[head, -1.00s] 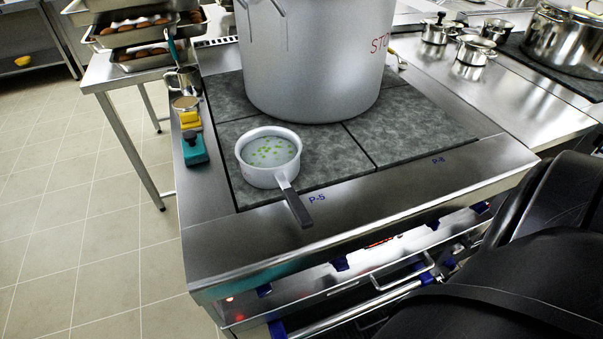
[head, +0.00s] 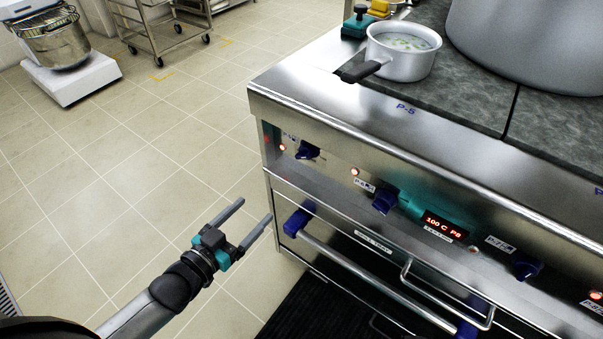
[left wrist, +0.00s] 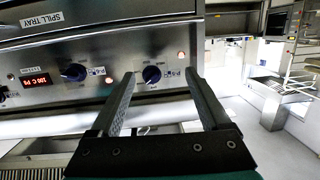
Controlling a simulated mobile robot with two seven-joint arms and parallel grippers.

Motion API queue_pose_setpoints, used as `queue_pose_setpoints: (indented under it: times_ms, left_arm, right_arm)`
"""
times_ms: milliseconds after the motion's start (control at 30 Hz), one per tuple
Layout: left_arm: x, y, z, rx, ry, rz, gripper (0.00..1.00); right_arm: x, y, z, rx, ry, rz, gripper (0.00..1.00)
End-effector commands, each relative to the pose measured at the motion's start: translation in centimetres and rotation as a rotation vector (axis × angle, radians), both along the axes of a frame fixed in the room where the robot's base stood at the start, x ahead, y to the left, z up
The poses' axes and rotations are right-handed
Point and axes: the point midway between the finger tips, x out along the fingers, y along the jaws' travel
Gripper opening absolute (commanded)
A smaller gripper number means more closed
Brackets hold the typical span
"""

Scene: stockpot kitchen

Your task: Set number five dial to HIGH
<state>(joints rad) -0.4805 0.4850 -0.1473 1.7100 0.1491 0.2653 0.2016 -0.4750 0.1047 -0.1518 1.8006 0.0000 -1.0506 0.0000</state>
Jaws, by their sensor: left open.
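The cooker's front panel carries several blue dials. The leftmost dial (head: 307,151) is below the pan corner marked P-5, with a lit red lamp beside it; its own label is too small to read surely. A second dial (head: 385,200) and a third dial (head: 527,267) sit further right. My left gripper (head: 256,210) is open and empty, in front of and below the panel's left end, apart from it. In the left wrist view my left gripper (left wrist: 160,76) frames the leftmost dial (left wrist: 152,75) between its fingers, with a gap ahead. My right gripper is not in view.
A display (head: 443,224) glows red. Below the panel are a spill tray rail (head: 350,265) and a steel handle (head: 445,295).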

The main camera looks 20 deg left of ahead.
Motion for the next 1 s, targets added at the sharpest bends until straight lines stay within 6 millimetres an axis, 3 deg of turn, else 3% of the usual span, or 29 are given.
queue_pose_setpoints:
  times_ms: [100,300,567,1000]
  left_arm:
    - [0.4,-1.2,2.5,-0.035,-0.094,-0.047,0.80]
    - [0.8,-2.0,4.5,-0.063,-0.149,-0.075,0.80]
    - [3.6,-3.0,4.4,-0.064,-0.151,-0.074,0.80]
    - [9.4,-5.1,4.4,-0.062,-0.149,-0.073,0.80]
  right_arm:
    - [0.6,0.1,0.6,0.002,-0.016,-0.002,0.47]
    - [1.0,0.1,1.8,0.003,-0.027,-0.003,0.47]
    - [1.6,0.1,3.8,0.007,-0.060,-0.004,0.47]
    - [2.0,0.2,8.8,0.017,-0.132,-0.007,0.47]
